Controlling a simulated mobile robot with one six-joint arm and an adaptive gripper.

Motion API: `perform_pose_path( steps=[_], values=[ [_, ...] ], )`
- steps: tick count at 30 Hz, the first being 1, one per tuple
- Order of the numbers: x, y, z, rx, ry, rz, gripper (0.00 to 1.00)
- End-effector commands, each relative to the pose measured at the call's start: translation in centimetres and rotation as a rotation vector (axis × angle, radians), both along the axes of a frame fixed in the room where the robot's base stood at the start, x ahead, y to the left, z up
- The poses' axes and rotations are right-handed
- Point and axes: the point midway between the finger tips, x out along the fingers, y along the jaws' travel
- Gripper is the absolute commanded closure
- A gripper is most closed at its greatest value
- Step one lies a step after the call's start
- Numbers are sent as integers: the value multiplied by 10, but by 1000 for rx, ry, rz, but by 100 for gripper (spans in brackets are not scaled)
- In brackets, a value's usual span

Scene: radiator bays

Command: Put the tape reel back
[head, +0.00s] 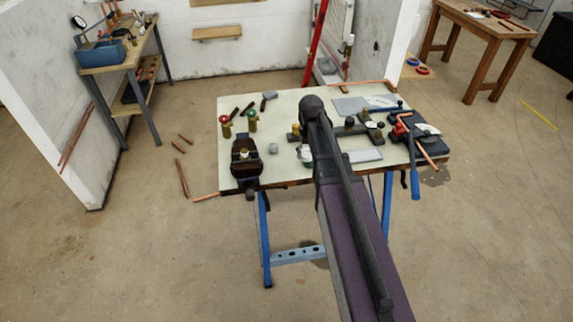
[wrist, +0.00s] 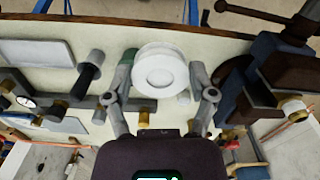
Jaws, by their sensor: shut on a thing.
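The white tape reel (wrist: 160,57) shows face-on in the middle of the wrist view, between the two fingers. My gripper (wrist: 161,82) is shut on it, one finger on each side. In the head view a white piece that looks like the reel (head: 305,153) shows just left of my arm on the workbench (head: 285,104). My arm hides most of the gripper there. I cannot tell whether the reel touches the bench top or hangs just above it.
A dark vise (head: 246,160) stands left of the reel. A grey flat pad (head: 364,155) and pipe fittings (head: 350,128) lie to the right. A red-and-blue tool (head: 408,135) is at the right edge. Valves with red and green knobs (head: 238,120) stand at the back left.

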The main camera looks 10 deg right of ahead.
Motion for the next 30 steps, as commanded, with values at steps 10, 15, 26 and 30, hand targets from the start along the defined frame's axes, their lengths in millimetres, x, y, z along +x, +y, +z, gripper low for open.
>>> perform_pose_path(
  steps=[10, 15, 26, 30],
  values=[
    [10, -1, -4, 0, 0, -4, 54],
    [35, 8, -15, 0, 0, -4, 54],
    [103, 38, -41, 0, 0, -5, 54],
    [115, 44, -44, 0, 0, -6, 54]
  ],
)
